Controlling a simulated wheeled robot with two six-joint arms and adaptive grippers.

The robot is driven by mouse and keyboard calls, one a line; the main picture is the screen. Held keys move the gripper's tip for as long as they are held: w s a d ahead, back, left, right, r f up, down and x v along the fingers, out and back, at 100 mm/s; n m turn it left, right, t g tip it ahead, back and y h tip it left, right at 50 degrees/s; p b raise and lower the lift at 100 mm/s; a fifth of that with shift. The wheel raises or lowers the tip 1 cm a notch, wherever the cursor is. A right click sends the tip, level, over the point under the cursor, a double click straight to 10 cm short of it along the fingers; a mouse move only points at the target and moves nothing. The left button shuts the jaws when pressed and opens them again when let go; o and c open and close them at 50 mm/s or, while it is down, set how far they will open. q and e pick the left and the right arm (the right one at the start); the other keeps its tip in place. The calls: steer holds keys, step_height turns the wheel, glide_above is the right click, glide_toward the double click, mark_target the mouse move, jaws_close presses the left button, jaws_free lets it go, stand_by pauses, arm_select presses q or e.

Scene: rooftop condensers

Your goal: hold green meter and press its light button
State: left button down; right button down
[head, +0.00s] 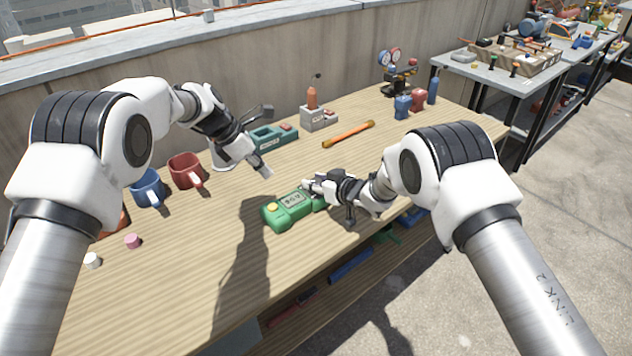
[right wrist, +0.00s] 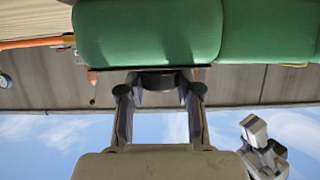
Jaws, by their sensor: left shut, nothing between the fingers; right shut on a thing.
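The green meter (head: 288,210) has a small grey display and a yellow round button (head: 272,207) near its left end. My right gripper (head: 314,190) is shut on the right end of the meter. In the right wrist view, the meter's green body (right wrist: 150,30) fills the top and my right fingers (right wrist: 160,85) meet its edge. Whether the meter touches the table or hangs just above it I cannot tell. My left gripper (head: 264,168) is shut and empty, above the table, behind and apart from the meter. It also shows in the right wrist view (right wrist: 254,130).
A teal tool (head: 274,138), an orange bar (head: 348,134) and a gauge set (head: 398,76) are at the back. The front left is mostly clear.

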mark_target(270, 207)
arm_select(q)
steer(key=d+n, duration=0.1)
steer(key=f+n+t+h, duration=0.1)
steer(key=n, duration=0.1)
steer(key=shift+d+f+n, duration=0.15)
steer(key=shift+d+n, duration=0.15)
steer(key=shift+d, duration=0.1)
arm_select(e)
steer(key=shift+f, duration=0.1)
arm_select(q)
steer(key=n, duration=0.1)
steer(key=n+t, duration=0.1)
steer(key=n, duration=0.1)
steer(key=shift+d+f+n+h, duration=0.1)
steer(key=shift+d+n+h, duration=0.2)
steer(key=n, duration=0.1)
steer(key=n+t, duration=0.1)
steer(key=n, duration=0.1)
steer(key=shift+s+a+n+t, duration=0.25)
steer(key=shift+n+t, duration=0.15)
arm_select(e)
steer(key=shift+s, duration=0.1)
arm_select(q)
step_height(270, 207, up, 4)
steer(key=s+a+f+n+t+y, duration=0.1)
steer(key=s+n, duration=0.1)
steer(key=n, duration=0.2)
step_height(270, 207, down, 8)
steer(key=shift+f, duration=0.1)
steer(key=shift+f, duration=0.1)
